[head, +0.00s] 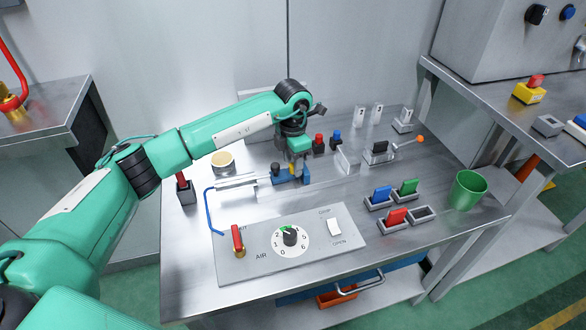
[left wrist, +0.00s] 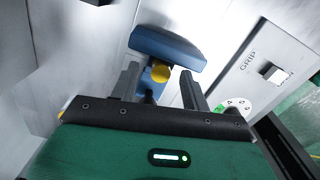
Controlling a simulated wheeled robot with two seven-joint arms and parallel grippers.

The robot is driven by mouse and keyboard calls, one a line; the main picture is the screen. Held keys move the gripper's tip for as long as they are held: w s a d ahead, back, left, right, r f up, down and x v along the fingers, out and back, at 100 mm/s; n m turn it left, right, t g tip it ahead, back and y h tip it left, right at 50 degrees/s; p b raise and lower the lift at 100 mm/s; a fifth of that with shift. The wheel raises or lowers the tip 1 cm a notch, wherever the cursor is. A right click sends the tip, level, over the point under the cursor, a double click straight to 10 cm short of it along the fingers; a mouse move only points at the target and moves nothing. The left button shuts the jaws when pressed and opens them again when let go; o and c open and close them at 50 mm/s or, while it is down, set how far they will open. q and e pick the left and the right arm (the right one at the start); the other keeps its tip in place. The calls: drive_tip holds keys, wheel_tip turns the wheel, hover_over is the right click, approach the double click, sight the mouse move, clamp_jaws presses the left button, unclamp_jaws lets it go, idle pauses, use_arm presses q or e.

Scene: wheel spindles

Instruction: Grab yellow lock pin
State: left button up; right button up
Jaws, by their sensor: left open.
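The yellow lock pin (left wrist: 160,73) shows as a round yellow end against a blue block (left wrist: 168,48) in the left wrist view. My left gripper (left wrist: 158,86) is open, with one finger on each side of the pin. I see a gap between the pin and each finger. In the head view my left gripper (head: 297,166) points down at the blue block (head: 283,179) on the table, and its fingers partly hide the pin. My right gripper is not in view.
A control panel (head: 262,266) with a dial, a red lever and a switch lies in front. Red and blue knobs (head: 319,143) stand close behind the gripper. Coloured pieces in holders (head: 382,193) and a green cup (head: 467,190) are to the right.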

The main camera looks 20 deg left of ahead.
use_arm(q)
drive_tip(key=shift+d+f, duration=0.1)
drive_tip(key=shift+f, duration=0.4)
clamp_jaws()
drive_tip(key=shift+r, duration=0.1)
wheel_tip(320, 180, up, 20)
idle(0.3)
